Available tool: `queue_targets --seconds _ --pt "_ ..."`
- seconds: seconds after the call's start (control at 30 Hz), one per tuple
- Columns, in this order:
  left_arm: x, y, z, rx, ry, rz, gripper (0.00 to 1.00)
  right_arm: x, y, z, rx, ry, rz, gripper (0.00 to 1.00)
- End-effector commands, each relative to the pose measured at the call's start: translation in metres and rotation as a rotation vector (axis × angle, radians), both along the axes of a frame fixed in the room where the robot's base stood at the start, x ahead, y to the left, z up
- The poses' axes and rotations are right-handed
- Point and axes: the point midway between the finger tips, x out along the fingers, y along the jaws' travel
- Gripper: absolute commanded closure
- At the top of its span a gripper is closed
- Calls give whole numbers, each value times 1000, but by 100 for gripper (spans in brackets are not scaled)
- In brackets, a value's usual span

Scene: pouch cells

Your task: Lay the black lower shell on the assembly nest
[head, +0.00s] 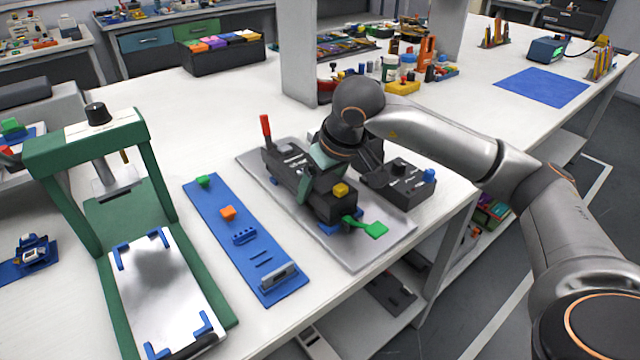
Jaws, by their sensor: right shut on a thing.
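My right gripper (314,172) reaches down over the grey base plate (386,237), and its grey-green fingers are shut on a black body that looks like the black lower shell (322,208). The shell is long and dark and lies between small blue corner pieces (338,228) of the assembly nest. My gripper and wrist hide part of the shell and most of the nest. I cannot tell whether the shell touches the nest. My left gripper is not in view.
A red upright handle (266,127), a yellow knob (340,189) and a green lever (375,229) stand close around the nest. A black box (398,186) is to the right. A blue strip (212,218) and a green press (60,205) stand to the left.

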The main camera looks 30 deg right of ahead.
Motion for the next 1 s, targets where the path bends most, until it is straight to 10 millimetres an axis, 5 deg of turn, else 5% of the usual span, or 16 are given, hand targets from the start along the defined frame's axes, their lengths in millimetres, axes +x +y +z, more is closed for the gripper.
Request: queue_targets --seconds 0.27,0.3,0.43,0.77,1.0 --pt "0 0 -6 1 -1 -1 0 0 0 -7 0 -3 0 78" --pt "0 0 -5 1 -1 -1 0 0 0 -5 0 -3 0 16" --pt "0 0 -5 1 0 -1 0 0 0 -5 0 -3 0 1" --pt "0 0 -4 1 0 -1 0 -2 0 -2 -1 0 0 0" --pt "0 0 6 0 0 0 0 -16 -2 38 -1 -5 1 0"
